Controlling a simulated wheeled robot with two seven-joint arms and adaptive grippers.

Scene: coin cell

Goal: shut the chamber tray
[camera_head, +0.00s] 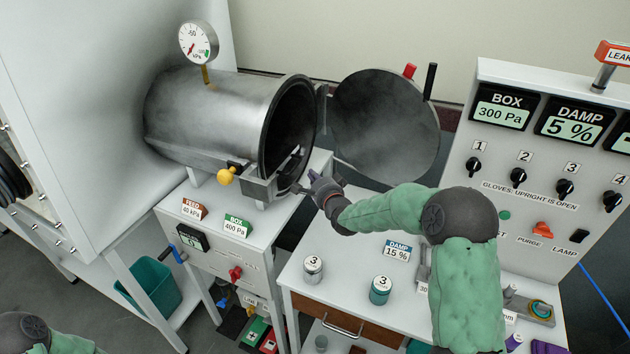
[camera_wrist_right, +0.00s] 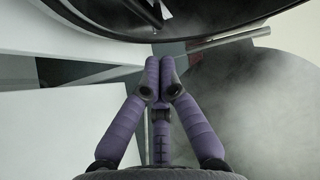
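The steel chamber (camera_head: 225,110) lies on its side, its round door (camera_head: 385,125) swung open to the right. At the lower front of its mouth, the metal chamber tray (camera_head: 262,189) appears to stick out; how far it reaches inside is hidden. My right gripper (camera_head: 313,184) is just right of the tray front, below the mouth. In the right wrist view, its purple fingers (camera_wrist_right: 161,82) have their tips together, with nothing clearly between them. A grey rod (camera_wrist_right: 228,38) runs just beyond the tips; contact is unclear. My left gripper is out of view.
A yellow knob (camera_head: 226,176) sits beside the tray front. The FEED (camera_head: 194,209) and BOX (camera_head: 238,225) signs stand on the cabinet below. The control panel (camera_head: 540,150) rises at right.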

